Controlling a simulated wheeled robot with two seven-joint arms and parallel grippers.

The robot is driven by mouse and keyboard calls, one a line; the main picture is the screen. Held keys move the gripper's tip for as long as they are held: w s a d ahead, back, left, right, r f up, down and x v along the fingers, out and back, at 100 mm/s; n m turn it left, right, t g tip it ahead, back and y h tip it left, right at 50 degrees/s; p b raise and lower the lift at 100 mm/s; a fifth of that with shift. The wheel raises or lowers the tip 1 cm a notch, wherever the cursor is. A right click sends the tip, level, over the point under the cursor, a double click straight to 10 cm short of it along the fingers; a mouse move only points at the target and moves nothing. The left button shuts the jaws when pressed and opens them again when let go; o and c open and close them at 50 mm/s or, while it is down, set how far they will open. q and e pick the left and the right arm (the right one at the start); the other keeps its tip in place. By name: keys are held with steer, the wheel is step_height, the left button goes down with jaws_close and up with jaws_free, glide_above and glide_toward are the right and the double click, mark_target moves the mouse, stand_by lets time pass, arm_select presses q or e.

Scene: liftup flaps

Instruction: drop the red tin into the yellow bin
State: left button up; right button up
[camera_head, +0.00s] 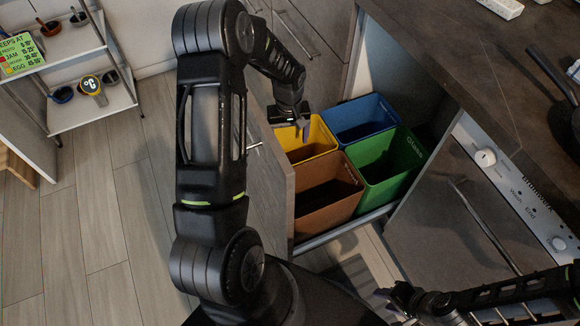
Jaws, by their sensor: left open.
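The yellow bin (322,137) stands in the pulled-out drawer, at its back left corner. My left gripper (294,124) is open, pointing down over the left part of the yellow bin. I see nothing between its fingers. My arm and gripper hide part of the bin's opening, and its bottom is not visible. I do not see the red tin in this view. My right gripper (392,300) is low at the bottom right, in front of the dishwasher; its fingers are too dark to judge.
Blue (362,108), green (402,180) and brown (318,216) bins share the drawer. The drawer front (268,165) stands left of them. The dark counter (480,60) and dishwasher (445,225) are at right. A white shelf (92,115) stands at far left, with open floor between.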

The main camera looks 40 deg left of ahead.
arm_select(q)
step_height(320, 180, up, 7)
steer(key=shift+p, duration=0.45)
stand_by(0.6)
